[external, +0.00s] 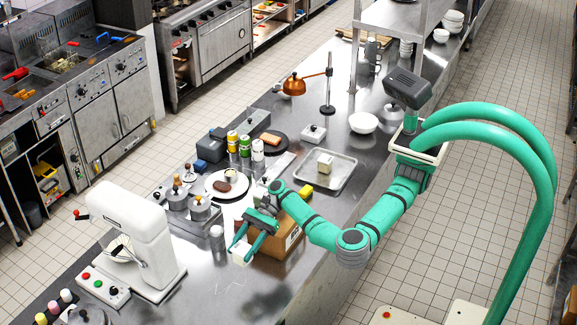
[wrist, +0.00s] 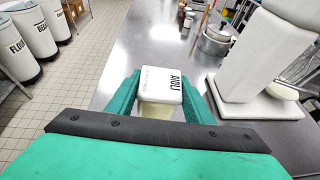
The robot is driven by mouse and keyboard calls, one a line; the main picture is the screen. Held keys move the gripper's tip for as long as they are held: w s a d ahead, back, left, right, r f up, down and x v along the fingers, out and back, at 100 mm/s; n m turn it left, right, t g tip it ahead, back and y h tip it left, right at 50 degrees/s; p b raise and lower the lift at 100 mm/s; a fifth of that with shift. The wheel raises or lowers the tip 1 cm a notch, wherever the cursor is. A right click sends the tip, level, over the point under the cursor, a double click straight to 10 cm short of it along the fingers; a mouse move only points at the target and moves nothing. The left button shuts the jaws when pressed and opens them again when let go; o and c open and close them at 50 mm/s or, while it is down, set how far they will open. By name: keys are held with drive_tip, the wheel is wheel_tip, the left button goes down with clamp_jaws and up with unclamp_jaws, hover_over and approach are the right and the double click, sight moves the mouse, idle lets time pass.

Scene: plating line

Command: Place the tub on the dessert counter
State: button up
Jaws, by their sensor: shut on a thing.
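The tub (wrist: 162,84) has a white lid marked AIOLI and a pale, translucent body. It sits between the teal fingers of my gripper (wrist: 158,103), which is shut on it. In the external view the tub (external: 239,254) hangs at the fingertips of my gripper (external: 243,246), in front of a brown box. It looks to be above the steel counter (external: 237,300), but its exact height is hard to judge. No sign in view marks which part is the dessert counter. The tub's underside is hidden.
A white stand mixer (external: 140,235) stands left of my gripper. A brown cardboard box (external: 270,236) is close behind the tub. A plate with food (external: 214,193), pots and a metal tray (external: 341,179) lie farther back.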

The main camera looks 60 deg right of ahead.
drive_tip(key=s+a, duration=0.1)
drive_tip(key=s+a+g, duration=0.1)
drive_tip(key=shift+s+f+n, duration=0.15)
drive_tip(key=shift+s+n, duration=0.15)
drive_tip(key=shift+n, duration=0.1)
drive_tip(key=w+a+f, duration=0.2)
drive_tip(key=a+f, duration=0.1)
drive_tip(key=w+a+f, duration=0.3)
drive_tip(key=a, duration=0.1)
drive_tip(key=w+a+f, duration=0.3)
drive_tip(key=a+f, duration=0.1)
drive_tip(key=shift+w, duration=0.25)
drive_tip(key=shift+w+f, duration=0.1)
drive_tip(key=shift+f, duration=1.45)
drive_tip(key=shift+f, duration=0.2)
drive_tip(key=o, duration=1.1)
drive_tip(key=shift+o, duration=0.2)
drive_tip(key=shift+r, duration=0.15)
